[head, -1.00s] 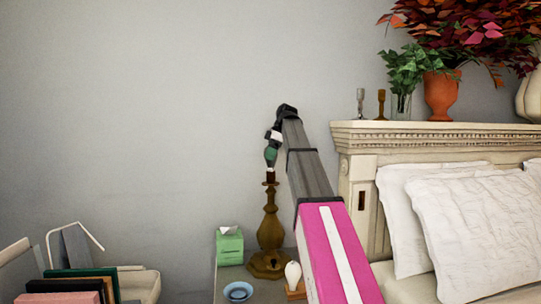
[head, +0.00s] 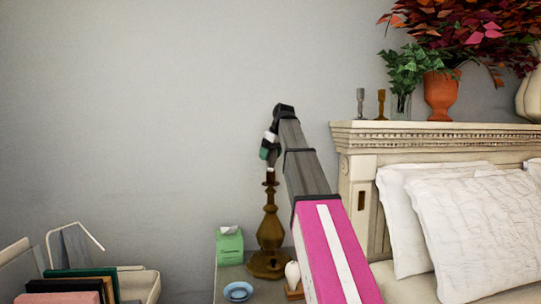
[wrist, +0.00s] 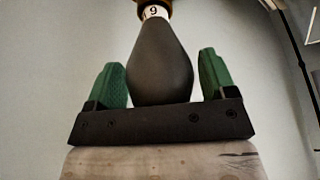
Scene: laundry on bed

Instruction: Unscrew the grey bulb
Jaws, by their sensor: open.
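The brass-brown lamp (head: 270,228) stands upright on the nightstand. In the wrist view, the dark grey bulb (wrist: 160,62) joins the brown socket (wrist: 157,4) through a pale collar marked with a figure. My gripper (wrist: 164,84) is open, with one green finger on each side of the bulb's wide part. Gaps show between the fingers and the bulb. In the head view my gripper (head: 268,149) is just above the lamp's top, and the bulb is mostly hidden there.
On the nightstand are a green tissue box (head: 229,246), a blue bowl (head: 238,291) and a white bulb (head: 292,272) in a wooden holder. The bed headboard (head: 352,180) stands to the right. Books (head: 82,285) are at lower left.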

